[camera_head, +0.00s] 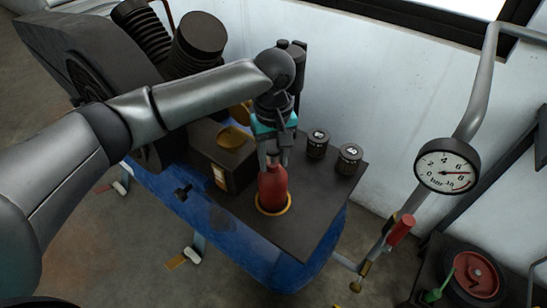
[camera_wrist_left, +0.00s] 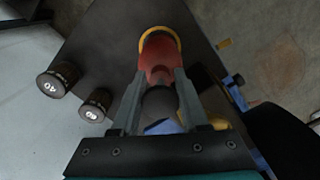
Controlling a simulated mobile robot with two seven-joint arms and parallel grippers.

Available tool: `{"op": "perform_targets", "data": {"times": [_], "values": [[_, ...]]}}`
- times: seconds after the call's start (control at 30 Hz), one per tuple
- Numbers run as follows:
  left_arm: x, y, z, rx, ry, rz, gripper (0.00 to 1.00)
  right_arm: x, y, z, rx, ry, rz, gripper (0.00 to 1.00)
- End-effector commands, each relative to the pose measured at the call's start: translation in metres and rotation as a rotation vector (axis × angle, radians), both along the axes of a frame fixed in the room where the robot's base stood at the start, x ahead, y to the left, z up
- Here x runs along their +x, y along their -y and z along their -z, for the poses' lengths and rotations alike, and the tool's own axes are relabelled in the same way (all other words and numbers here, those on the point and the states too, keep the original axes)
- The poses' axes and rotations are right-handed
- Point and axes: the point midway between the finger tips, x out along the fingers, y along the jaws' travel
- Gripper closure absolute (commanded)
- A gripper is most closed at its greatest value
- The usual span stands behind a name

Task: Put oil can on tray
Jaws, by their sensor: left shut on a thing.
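The oil can is a red bottle (camera_head: 272,188) with a dark top, upright at the front of a dark flat plate (camera_head: 308,222). A yellow ring (camera_head: 287,209) shows around its foot; I cannot tell whether the can touches the surface there. My left gripper (camera_head: 274,160) comes down from above and is shut on the can's upper part. In the left wrist view the fingers (camera_wrist_left: 158,80) flank the red can (camera_wrist_left: 158,50), with the yellow ring (camera_wrist_left: 146,34) beyond it. No separate tray stands out clearly. My right gripper is not in view.
Two dark knobs marked 80 (camera_head: 317,144) and 40 (camera_head: 349,159) stand behind the can on the right. A dark box (camera_head: 222,165) with a brass dish (camera_head: 233,137) is to its left. A pressure gauge (camera_head: 447,166) and pipe are at right. The plate's front right is bare.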

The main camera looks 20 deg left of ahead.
Motion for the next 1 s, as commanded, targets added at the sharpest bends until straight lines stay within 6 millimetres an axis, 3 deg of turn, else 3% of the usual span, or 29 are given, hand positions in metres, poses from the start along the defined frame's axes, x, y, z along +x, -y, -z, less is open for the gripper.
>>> {"op": "perform_targets", "data": {"times": [0.17,0.2,0.43,0.87,1.0], "values": [[0.001,0.000,0.000,-0.002,0.003,0.000,1.00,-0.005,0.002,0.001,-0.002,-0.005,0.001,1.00],[0.000,0.000,0.002,0.000,0.000,0.000,0.53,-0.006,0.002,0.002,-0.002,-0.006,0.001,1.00],[0.000,0.000,0.002,0.000,0.000,0.000,0.28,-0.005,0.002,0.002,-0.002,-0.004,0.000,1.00],[0.000,0.000,0.000,0.000,0.001,0.001,0.25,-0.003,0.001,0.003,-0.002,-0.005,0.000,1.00],[0.000,0.000,-0.014,0.000,0.001,0.001,0.25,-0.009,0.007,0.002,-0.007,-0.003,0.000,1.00]]}}
